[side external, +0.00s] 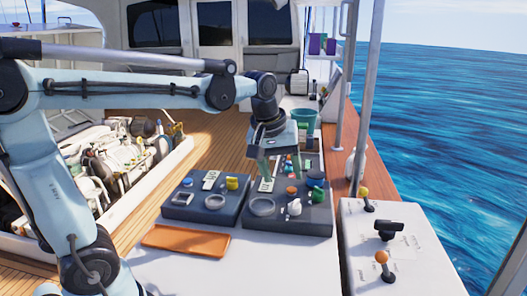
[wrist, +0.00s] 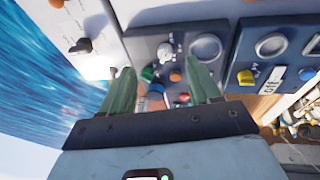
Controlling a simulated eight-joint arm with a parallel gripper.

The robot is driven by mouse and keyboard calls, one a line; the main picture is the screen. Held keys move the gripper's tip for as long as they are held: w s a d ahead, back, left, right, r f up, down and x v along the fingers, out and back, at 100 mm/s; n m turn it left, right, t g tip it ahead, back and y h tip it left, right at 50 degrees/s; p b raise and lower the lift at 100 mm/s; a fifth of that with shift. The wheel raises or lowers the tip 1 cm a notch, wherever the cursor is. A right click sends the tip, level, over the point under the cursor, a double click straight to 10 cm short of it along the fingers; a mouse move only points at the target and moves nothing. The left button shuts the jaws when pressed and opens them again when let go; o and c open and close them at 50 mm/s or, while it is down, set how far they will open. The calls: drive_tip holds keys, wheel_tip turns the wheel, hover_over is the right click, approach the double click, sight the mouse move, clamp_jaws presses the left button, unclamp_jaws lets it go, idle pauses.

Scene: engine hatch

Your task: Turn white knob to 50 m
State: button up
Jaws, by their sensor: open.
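The white knob (side external: 294,207) sits on the front part of the right dark control box (side external: 285,225), beside a round gauge (side external: 262,207). In the wrist view the white knob (wrist: 165,51) lies a little beyond my fingertips, roughly between their lines. My gripper (side external: 281,172) hangs over the rear part of the same box, fingers pointing down. In the wrist view my gripper (wrist: 158,72) has its two green fingers spread, with nothing held between them. The marks around the white knob are too small to read.
A green knob (side external: 317,194) and orange button (side external: 291,190) stand close to the white knob. A second control box (side external: 206,200) has a yellow knob (side external: 232,183). An orange tray (side external: 185,241) lies in front. Levers stand on the white console (side external: 395,250) at right.

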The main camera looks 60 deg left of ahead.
sight(295, 202)
drive_tip(key=w+a+f+n+g, duration=0.2)
drive_tip(key=w+a+n+g, duration=0.15)
drive_tip(key=w+n, duration=0.55)
drive_tip(key=f, duration=1.2)
drive_tip(key=shift+s+a+f, duration=0.1)
drive_tip(key=shift+s+a, duration=0.05)
drive_tip(key=shift+a, duration=0.2)
drive_tip(key=c, duration=1)
